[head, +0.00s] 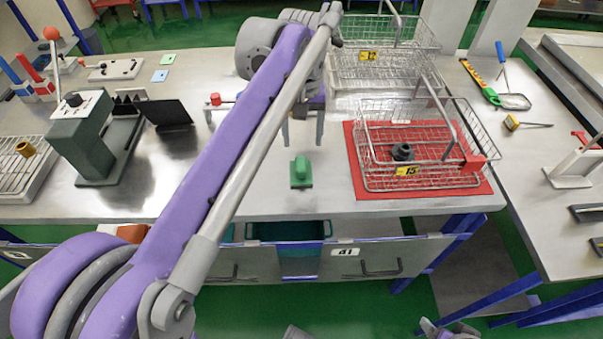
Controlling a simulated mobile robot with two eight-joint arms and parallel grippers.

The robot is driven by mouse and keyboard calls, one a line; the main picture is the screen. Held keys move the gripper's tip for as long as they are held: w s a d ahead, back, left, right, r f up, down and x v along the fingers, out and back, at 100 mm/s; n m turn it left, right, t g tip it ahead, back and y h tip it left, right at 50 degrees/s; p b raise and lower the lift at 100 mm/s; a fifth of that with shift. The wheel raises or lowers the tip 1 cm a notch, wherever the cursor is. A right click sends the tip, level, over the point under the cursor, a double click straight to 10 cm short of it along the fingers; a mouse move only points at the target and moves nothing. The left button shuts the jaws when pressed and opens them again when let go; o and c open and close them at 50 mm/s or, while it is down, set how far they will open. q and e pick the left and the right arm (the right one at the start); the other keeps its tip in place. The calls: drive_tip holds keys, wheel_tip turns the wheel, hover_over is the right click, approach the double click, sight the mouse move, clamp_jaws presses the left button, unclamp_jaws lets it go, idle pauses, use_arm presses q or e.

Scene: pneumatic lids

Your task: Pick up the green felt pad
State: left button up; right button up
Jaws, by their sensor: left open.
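A small green block with a raised grip (301,172) stands on the steel bench near its front edge; it may be the felt pad. A flat light green square (168,59) also lies at the back left of the bench, beside a light blue one. My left gripper (303,142) points down, its two fingers apart and empty, just behind and above the green block in the picture. No contact with the block shows. Part of what looks like my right gripper (450,331) shows at the bottom edge; its fingers cannot be made out.
A wire basket (375,180) stands on a red mat (480,188) right of the block, with a dark fitting inside. Another wire basket (385,70) stands behind it. A dark green press (82,140) is at the left. Bare bench surrounds the block.

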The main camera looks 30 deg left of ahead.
sight(301, 163)
use_arm(q)
wheel_tip(301, 163, down, 10)
drive_tip(key=shift+s+a+r+b, duration=0.15)
drive_tip(key=shift+r+b, duration=0.1)
drive_tip(key=shift+b, duration=0.3)
clamp_jaws()
